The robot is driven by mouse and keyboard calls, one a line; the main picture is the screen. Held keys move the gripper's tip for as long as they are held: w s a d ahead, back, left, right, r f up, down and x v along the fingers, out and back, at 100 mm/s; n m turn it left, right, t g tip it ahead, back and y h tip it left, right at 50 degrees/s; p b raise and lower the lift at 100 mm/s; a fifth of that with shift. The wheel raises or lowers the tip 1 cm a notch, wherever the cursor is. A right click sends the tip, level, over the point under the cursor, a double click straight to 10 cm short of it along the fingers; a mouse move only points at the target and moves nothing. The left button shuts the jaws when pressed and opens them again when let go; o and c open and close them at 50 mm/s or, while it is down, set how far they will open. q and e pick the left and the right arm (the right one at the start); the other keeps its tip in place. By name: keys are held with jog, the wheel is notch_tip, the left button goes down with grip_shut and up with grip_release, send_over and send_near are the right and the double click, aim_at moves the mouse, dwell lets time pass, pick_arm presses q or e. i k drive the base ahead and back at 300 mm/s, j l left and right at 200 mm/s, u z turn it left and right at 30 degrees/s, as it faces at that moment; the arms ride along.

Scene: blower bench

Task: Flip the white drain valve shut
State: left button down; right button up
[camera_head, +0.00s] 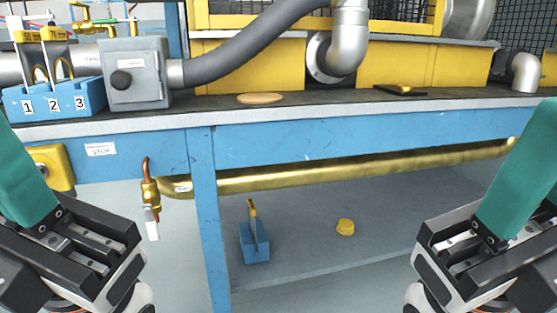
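The drain valve (151,192) is a small brass fitting below the bench top, at the left end of a long brass pipe (350,170). A short bent copper tube rises from its top. Its white lever (152,226) hangs almost straight down, roughly in line with the valve body. My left gripper (75,255) is at the lower left, below and left of the lever and apart from it. My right gripper (480,258) is at the lower right, far from the valve. The fingertips of both are not clearly visible.
A blue bench leg (206,220) stands just right of the valve. A yellow box (52,168) is on the left. The lower shelf (310,262) holds a blue block (254,246) and a yellow cap (345,227). Space directly in front of the valve looks clear.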

aim_at(151, 225)
jog(key=u, duration=0.8)
